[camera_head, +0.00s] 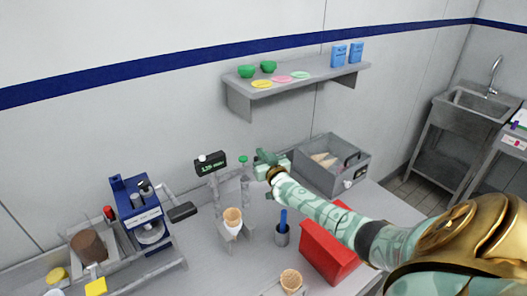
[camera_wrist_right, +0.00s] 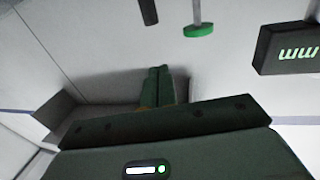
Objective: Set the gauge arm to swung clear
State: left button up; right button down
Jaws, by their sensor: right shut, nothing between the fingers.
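The gauge's black display box (camera_head: 211,162) stands on a grey post at the back of the counter, with small green digits I cannot read surely. A thin part with a green tip (camera_head: 243,159) shows just right of it and looks like the gauge arm. In the right wrist view a grey rod ends in a green disc (camera_wrist_right: 199,30), and the display box (camera_wrist_right: 291,47) is at the right edge. My right gripper (camera_head: 261,156) is shut and empty, right of the green tip and apart from it. Its closed fingers (camera_wrist_right: 160,87) show below the disc. My left gripper is out of view.
A grey open bin (camera_head: 331,181) stands close right of my gripper. A red box (camera_head: 322,252), a blue-handled tool in a cup (camera_head: 282,237) and a cone in a holder (camera_head: 232,219) stand in front. A blue machine (camera_head: 138,213) is left. A shelf (camera_head: 300,78) hangs above.

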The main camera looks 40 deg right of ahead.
jog(key=s+a+r+p, duration=0.7)
jog(key=s+p, duration=0.2)
jog(key=shift+s+a, duration=0.2)
jog(key=shift+a, duration=0.15)
